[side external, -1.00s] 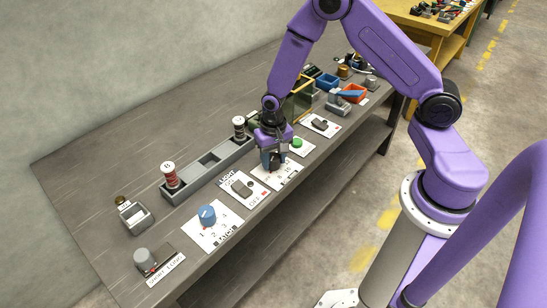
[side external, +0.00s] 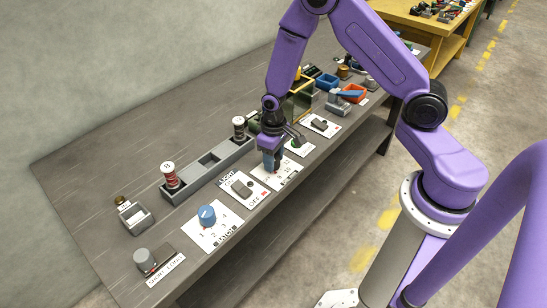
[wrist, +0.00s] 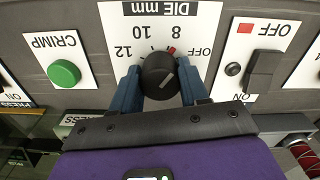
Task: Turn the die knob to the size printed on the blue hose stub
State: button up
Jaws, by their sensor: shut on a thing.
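The black die knob (wrist: 158,76) sits on a white plate marked DIE mm (wrist: 160,20), which appears upside down in the wrist view. Around it are OFF, 8, 10 and 12. My gripper (wrist: 161,92) is shut on the knob, with one blue finger on each side. In the side view my gripper (side external: 271,163) stands over the die plate (side external: 287,176) and hides the knob. I cannot make out the blue hose stub or its print.
A green CRIMP button (wrist: 64,73) is on one side of the die plate, and a black rocker switch (wrist: 264,72) on the other. A grey tray (side external: 209,166) with spools runs behind. A blue knob (side external: 207,215) on a numbered plate stands nearer the bench's left end.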

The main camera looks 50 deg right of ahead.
jog(key=n, duration=0.5)
jog(key=shift+n, duration=0.3)
jog(key=n, duration=0.5)
jog(key=shift+d, duration=0.15)
jog(key=shift+n, duration=0.4)
jog(key=o, duration=1)
jog(key=shift+o, duration=0.2)
jog(key=shift+r, duration=0.1)
jog(key=shift+w+r, duration=0.1)
jog(key=shift+r, duration=0.5)
notch_tip(320, 180, up, 16)
